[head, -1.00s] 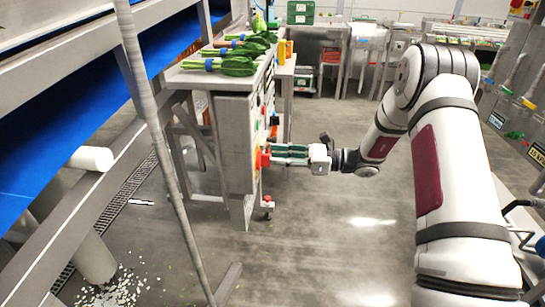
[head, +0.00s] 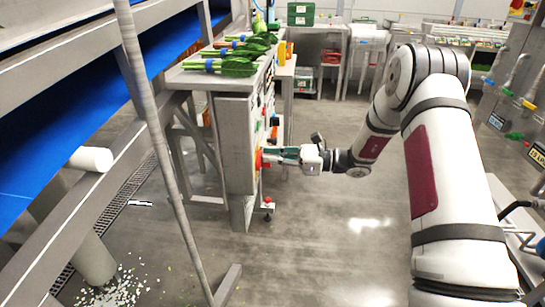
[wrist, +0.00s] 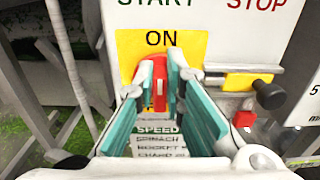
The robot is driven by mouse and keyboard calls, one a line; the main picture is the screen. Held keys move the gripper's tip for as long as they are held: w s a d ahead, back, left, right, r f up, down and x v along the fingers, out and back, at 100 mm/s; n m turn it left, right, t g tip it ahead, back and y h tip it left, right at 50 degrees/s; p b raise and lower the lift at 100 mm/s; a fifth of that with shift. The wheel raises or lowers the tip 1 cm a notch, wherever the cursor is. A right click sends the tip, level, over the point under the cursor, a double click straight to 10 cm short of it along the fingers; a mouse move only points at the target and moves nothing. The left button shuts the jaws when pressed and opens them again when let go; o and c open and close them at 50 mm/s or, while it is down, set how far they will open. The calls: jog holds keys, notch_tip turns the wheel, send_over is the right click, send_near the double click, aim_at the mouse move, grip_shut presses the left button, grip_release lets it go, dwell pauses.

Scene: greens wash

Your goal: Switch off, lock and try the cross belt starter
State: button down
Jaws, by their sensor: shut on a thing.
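The cross belt starter is a grey box (head: 236,140) on the end of the bench in the head view. Its yellow plate (wrist: 133,42) marked ON fills the middle of the wrist view, with START and STOP lettering above. A red switch handle (wrist: 159,88) stands upright on the plate, below the word ON. My gripper (wrist: 160,80) has its teal fingers on both sides of the handle, shut on it. In the head view my gripper (head: 268,156) reaches the box's front from the right. The fingers partly hide the handle's surroundings.
A black knob (wrist: 268,93) on a yellow plate and a small red part (wrist: 243,118) sit right of the handle. A label reading SPEED (wrist: 158,130) lies below. Leafy greens (head: 235,67) lie on the bench top (head: 190,77). Open floor (head: 340,220) lies below my arm.

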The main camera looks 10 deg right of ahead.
jog(key=shift+n, duration=0.3)
jog(key=n+b, duration=0.1)
jog(key=n, duration=0.2)
jog(key=s+n+b, duration=0.1)
jog(key=n, duration=0.2)
jog(key=f+n+b, duration=0.1)
jog(key=n+b, duration=0.1)
jog(key=n, duration=0.2)
jog(key=shift+s+a, duration=0.2)
jog(key=n+b, duration=0.1)
jog(key=n, duration=0.1)
jog(key=n+b, duration=0.1)
jog(key=n, duration=0.1)
jog(key=shift+s+f+b, duration=0.15)
jog(key=shift+f+b, duration=0.15)
jog(key=shift+f, duration=0.1)
jog(key=shift+f+n+b, duration=0.15)
jog(key=shift+n+b, duration=0.9)
jog(key=shift+n, duration=0.55)
jog(key=c, duration=1.7)
grip_release()
jog(key=shift+o, duration=0.2)
